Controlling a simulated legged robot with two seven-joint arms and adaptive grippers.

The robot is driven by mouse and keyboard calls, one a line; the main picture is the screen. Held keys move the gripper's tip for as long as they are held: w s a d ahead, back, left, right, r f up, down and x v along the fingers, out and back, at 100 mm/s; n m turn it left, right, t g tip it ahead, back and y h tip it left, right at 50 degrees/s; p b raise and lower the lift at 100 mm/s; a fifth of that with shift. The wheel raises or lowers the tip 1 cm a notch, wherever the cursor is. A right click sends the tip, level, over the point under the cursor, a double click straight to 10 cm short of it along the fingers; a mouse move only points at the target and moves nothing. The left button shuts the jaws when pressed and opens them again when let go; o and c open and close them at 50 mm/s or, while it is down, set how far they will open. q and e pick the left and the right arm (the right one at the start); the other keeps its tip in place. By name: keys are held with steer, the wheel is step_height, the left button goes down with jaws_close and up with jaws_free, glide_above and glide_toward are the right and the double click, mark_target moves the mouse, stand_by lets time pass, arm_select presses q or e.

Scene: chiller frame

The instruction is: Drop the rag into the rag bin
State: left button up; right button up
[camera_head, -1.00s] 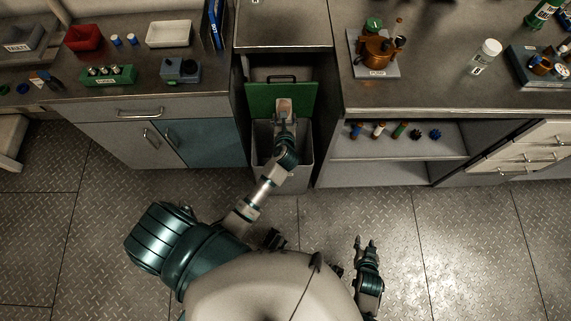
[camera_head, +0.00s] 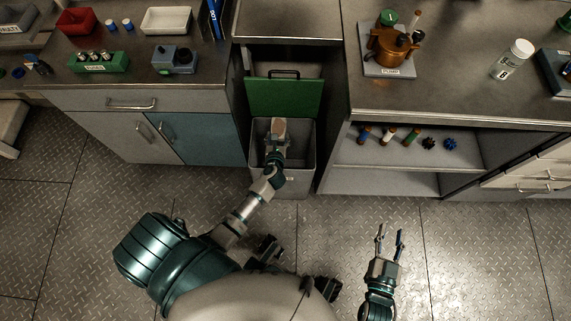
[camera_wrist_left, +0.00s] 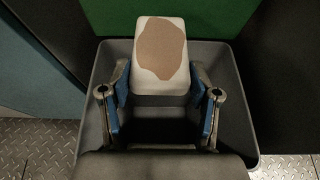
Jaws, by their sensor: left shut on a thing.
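The rag (camera_wrist_left: 160,57) is a pale block-like piece with a brown patch. In the left wrist view it sits between the blue-padded fingers of my left gripper (camera_wrist_left: 160,105), which is shut on it. In the head view the rag (camera_head: 277,127) is over the opening of the grey rag bin (camera_head: 306,150), inside the outline of its rim. The bin's rim (camera_wrist_left: 240,125) surrounds the gripper in the wrist view. The green lid (camera_head: 285,97) stands raised behind the bin. My right gripper (camera_head: 390,240) is open and empty over the floor.
The bin stands in a gap between the left cabinet (camera_head: 115,135) and an open shelf unit (camera_head: 400,180). The floor in front is clear.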

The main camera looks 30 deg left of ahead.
arm_select(q)
steer(key=f+b, duration=0.3)
steer(key=shift+d, duration=0.35)
steer(key=o, duration=1.4)
steer(key=shift+c, duration=0.2)
steer(key=v, duration=1.1)
steer(key=shift+s+a, duration=0.2)
steer(key=shift+s, duration=0.15)
arm_select(e)
step_height(320, 180, up, 8)
steer(key=s+t+y, duration=0.1)
steer(key=t, duration=0.5)
steer(key=shift+a+f+t, duration=0.2)
steer(key=shift+t, duration=0.1)
arm_select(q)
steer(key=shift+d, duration=0.15)
arm_select(e)
steer(key=shift+d+m, duration=0.25)
steer(key=shift+m, duration=0.05)
